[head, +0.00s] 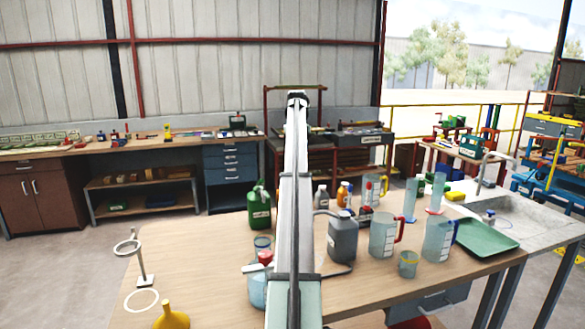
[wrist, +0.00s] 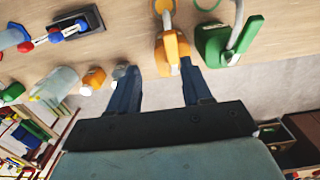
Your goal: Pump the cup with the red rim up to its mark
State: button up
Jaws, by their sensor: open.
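In the head view, a light-blue vessel (head: 257,290) with a red-and-white top stands at the front, partly hidden by my arm. Behind it is a small clear cup (head: 262,243) with a bluish rim. Another small cup (head: 408,264) with a yellowish rim stands to the right. I cannot make out a cup with a red rim for certain; the red part by my arm may be a rim or a cap. My gripper (wrist: 160,84) shows in the wrist view with two blue fingers apart and nothing between them. The head view does not show it clearly.
On the table (head: 200,245) stand a grey canister (head: 343,240), a green can (head: 259,208), clear jugs (head: 383,235), a green tray (head: 487,238), a ring stand (head: 143,265) and a yellow funnel (head: 171,319). In the wrist view, an orange can (wrist: 172,48) is beyond the fingers. The table's left part is mostly clear.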

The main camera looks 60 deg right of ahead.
jog(key=s+a+r+t+h, duration=0.1)
jog(key=s+a+t+h, duration=0.1)
jog(key=s+a, duration=0.35)
jog(key=shift+t+h, duration=0.7)
jog(key=shift+t, duration=0.1)
jog(key=w+x, duration=0.1)
jog(key=x, duration=0.3)
jog(key=w+x, duration=0.1)
jog(key=x, duration=0.4)
jog(key=w+r+x, duration=0.1)
jog(key=x, duration=0.4)
jog(key=shift+d, duration=0.3)
grip_shut()
